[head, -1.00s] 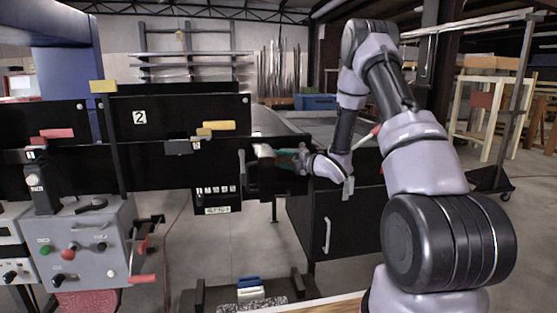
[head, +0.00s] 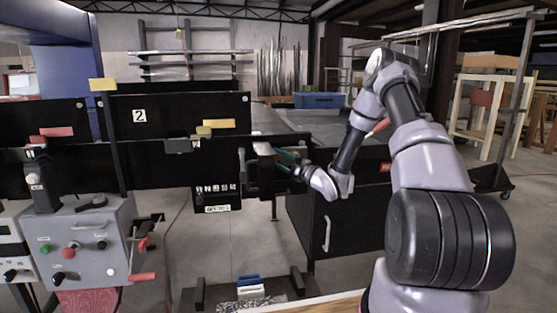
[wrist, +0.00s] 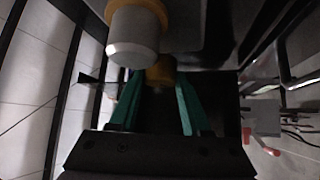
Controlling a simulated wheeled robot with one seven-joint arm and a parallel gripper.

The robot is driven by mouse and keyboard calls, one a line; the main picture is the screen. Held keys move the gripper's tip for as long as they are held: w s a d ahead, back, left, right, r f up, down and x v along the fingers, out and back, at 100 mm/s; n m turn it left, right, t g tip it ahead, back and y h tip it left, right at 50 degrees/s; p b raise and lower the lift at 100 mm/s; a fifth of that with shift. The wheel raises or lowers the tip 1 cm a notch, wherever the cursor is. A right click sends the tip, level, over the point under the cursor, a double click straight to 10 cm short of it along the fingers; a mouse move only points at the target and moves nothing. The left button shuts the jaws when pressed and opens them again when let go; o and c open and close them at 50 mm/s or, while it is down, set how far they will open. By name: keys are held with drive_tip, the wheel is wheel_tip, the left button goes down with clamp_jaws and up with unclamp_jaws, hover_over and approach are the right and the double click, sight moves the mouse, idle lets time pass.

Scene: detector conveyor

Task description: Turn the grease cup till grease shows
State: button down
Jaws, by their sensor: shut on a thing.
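My gripper (head: 285,156) is at the right end of the black conveyor side (head: 150,178) in the head view, its green fingers beside a dark bracket. In the wrist view my gripper (wrist: 160,92) has its two green fingers on either side of a small brass-coloured cup (wrist: 160,72), and is shut on it. I take this to be the grease cup; its far part is dark. A larger pale metal cylinder with an orange collar (wrist: 133,40) hangs nearer the camera, above the left finger. The cup is hidden in the head view. I cannot make out any grease.
A grey control box (head: 90,245) with knobs and a red handle stands at the left. A black cabinet (head: 345,235) is below my wrist. A blue bin (head: 318,100) sits behind. Yellow and red tags line the conveyor. Open floor shows under the conveyor.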

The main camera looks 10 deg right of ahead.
drive_tip(key=shift+c, duration=1.8)
unclamp_jaws()
drive_tip(key=v, duration=1.1)
